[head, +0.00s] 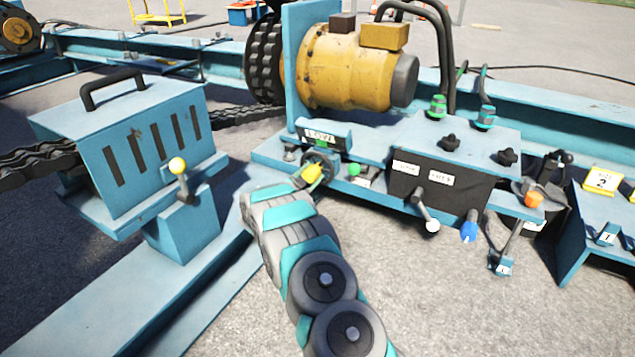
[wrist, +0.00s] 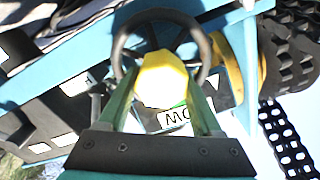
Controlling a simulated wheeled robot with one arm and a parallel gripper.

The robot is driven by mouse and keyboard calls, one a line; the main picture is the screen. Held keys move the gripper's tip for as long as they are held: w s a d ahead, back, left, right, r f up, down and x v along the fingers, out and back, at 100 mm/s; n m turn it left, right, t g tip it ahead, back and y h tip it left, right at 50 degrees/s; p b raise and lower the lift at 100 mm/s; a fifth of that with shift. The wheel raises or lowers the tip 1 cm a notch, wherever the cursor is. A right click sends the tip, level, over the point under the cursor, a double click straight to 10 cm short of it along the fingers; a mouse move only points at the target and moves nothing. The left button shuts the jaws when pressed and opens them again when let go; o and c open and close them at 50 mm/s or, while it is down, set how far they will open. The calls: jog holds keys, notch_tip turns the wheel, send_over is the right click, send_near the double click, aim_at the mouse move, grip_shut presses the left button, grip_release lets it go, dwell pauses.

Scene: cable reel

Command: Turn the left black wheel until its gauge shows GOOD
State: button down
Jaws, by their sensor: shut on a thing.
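The black wheel (head: 334,160) stands at the left end of the blue machine bench, below the yellow motor. The gauge (head: 320,136) above it reads LOW. My gripper (head: 311,180) is at the wheel, shut on its yellow knob (head: 312,172). In the wrist view the yellow knob (wrist: 162,80) sits between the two green fingers of my gripper (wrist: 163,92), in front of the lower part of the dark wheel rim (wrist: 122,45). The gauge (wrist: 176,117) shows upside down there, partly hidden by the knob and a finger.
A yellow motor (head: 345,68) stands behind the wheel. Right of it are a green knob (head: 354,169), a white-tipped lever (head: 426,210) and a blue-tipped lever (head: 469,228). Open pavement lies in front.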

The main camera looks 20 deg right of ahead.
aim_at(308, 177)
jog(key=shift+f+m+b, duration=0.15)
jog(key=shift+m+b, duration=0.35)
jog(key=shift+m, duration=0.6)
jog(key=shift+c, duration=0.4)
grip_release()
jog(key=v, duration=0.6)
jog(key=shift+s+a+p, duration=0.1)
jog(key=shift+a+p, duration=0.1)
jog(key=shift+p, duration=0.1)
jog(key=shift+s+a, duration=0.5)
